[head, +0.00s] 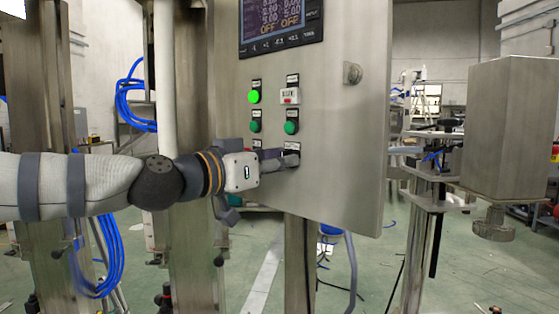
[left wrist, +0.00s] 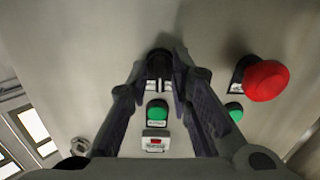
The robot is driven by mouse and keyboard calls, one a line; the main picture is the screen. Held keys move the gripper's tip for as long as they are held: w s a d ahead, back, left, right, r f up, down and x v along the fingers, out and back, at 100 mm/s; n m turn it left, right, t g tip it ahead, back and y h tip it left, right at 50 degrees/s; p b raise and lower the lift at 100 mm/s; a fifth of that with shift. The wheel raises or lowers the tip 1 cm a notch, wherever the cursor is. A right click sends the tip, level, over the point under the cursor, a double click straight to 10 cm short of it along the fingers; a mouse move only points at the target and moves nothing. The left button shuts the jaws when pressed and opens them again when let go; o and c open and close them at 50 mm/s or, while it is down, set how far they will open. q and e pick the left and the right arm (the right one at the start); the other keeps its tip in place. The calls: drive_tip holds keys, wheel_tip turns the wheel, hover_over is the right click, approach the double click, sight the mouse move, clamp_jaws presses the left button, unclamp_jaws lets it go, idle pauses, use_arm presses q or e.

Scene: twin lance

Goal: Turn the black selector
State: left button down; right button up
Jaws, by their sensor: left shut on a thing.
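The black selector (left wrist: 158,68) sits on the grey steel panel, between my left fingertips in the left wrist view. My left gripper (left wrist: 160,60) is shut on it, with one finger on each side. In the head view my left gripper (head: 287,158) reaches in from the left to the lower part of the control panel (head: 345,130). There the gripper covers most of the selector. My right gripper is not in view.
A green button (left wrist: 157,112) and a small red-and-white display (left wrist: 155,140) lie near the selector. A large red button (left wrist: 267,80) stands out beside it. In the head view, a lit green light (head: 254,96) is higher up, and a steel box (head: 510,128) stands at right.

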use_arm(q)
drive_tip(key=shift+w+f+n, duration=0.1)
drive_tip(key=shift+n, duration=4)
drive_tip(key=c, duration=1.7)
unclamp_jaws()
drive_tip(key=shift+a, duration=0.1)
drive_tip(key=v, duration=1.2)
